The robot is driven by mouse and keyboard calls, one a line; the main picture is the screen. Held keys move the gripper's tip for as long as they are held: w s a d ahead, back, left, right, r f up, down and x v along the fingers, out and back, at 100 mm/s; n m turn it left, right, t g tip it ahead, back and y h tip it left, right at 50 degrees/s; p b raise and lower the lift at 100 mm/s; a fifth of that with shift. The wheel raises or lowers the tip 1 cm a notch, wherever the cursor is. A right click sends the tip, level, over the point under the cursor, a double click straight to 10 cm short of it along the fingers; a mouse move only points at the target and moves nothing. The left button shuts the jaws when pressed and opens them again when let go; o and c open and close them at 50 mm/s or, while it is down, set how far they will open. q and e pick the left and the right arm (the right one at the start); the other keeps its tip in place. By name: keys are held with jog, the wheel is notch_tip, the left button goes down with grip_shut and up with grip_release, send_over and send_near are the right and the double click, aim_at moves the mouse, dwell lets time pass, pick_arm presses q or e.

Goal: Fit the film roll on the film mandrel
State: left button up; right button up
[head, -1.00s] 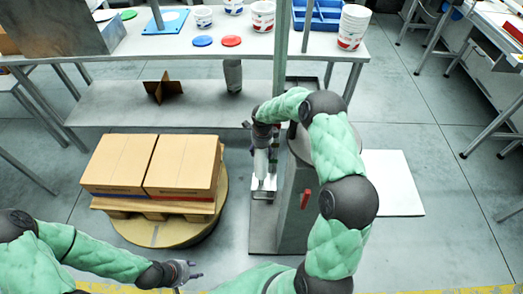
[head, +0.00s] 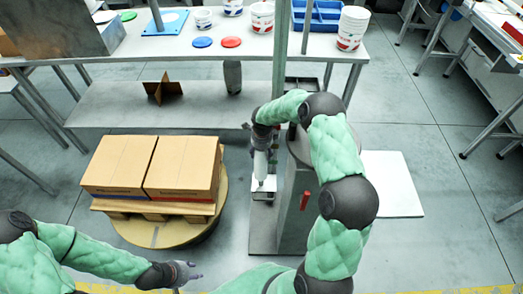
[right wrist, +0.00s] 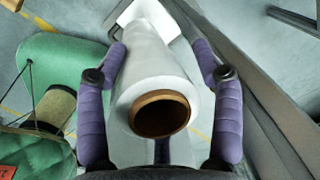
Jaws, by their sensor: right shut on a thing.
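The film roll (head: 260,165) is white and hangs upright below my right gripper (head: 263,143), beside the wrapping machine's column. In the right wrist view the film roll (right wrist: 152,75) shows its brown core (right wrist: 160,115) facing the camera. The purple fingers of my right gripper (right wrist: 158,50) lie along both sides of it, shut on it. A pale carriage plate (head: 263,184) is under the roll's lower end. The film mandrel cannot be made out; the roll and hand hide that spot. My left gripper (head: 188,274) is open and empty at the bottom left.
Cardboard boxes (head: 152,165) stand on a pallet on the round turntable (head: 150,232), left of the machine. The machine's column (head: 296,215) with a red handle stands just right of the roll. A bench (head: 200,45) with tubs and lids is behind.

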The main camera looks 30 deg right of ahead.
aim_at(261, 158)
jog(key=shift+g, duration=0.6)
jog(key=shift+s+a+f+p, duration=0.45)
jog(key=shift+s+a+f, duration=0.1)
jog(key=shift+s, duration=0.25)
jog(key=shift+s+a+f+p, duration=0.4)
jog(key=shift+s+a+f, duration=0.1)
jog(key=shift+s, duration=0.3)
jog(key=shift+w+r+p, duration=0.15)
jog(key=shift+r+p, duration=0.3)
jog(key=shift+r, duration=0.6)
jog(key=shift+w+d+r, duration=0.1)
jog(key=shift+w, duration=0.05)
jog(key=shift+w+d, duration=0.1)
jog(key=shift+w+d+g+y+p, duration=0.25)
jog(key=shift+w+g+y+p, duration=0.05)
jog(key=shift+y+p, duration=0.2)
jog(key=shift+w+d+r, duration=0.15)
jog(key=shift+w, duration=0.15)
jog(key=shift+b, duration=0.35)
